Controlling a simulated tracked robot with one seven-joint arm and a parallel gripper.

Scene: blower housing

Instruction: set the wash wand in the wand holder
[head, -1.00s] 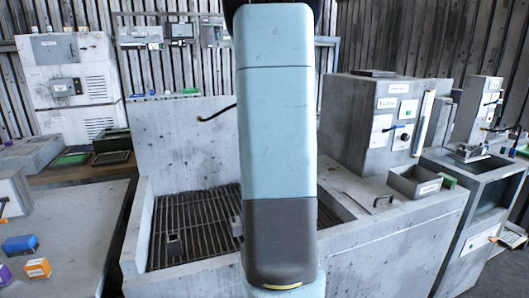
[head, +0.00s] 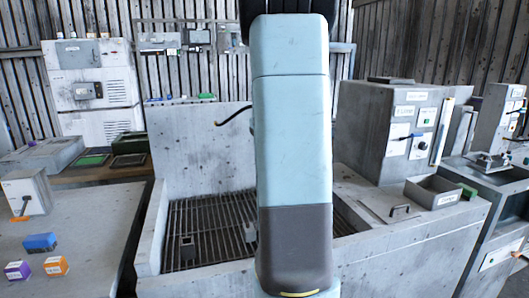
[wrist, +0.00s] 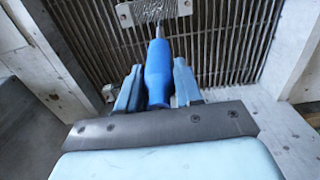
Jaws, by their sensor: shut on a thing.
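In the wrist view my gripper (wrist: 158,90) is shut on the blue handle of the wash wand (wrist: 158,70). The wand's thin metal neck points away from me, over the slatted grate of a wash basin. A pale plate with a ribbed middle (wrist: 153,9) shows at the neck's far end; I cannot tell whether it is part of the wand. In the head view my arm hides the gripper and wand. Two small grey blocks (head: 187,247) (head: 249,232) stand on the grate; I cannot tell whether either is the wand holder.
The basin's grate (head: 210,215) has a high concrete back wall (head: 190,140) and low side walls. A black curved spout (head: 233,115) sticks out near the back wall. A grey control cabinet (head: 385,120) and open bin (head: 432,191) stand right. Small coloured boxes (head: 40,243) lie on the left bench.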

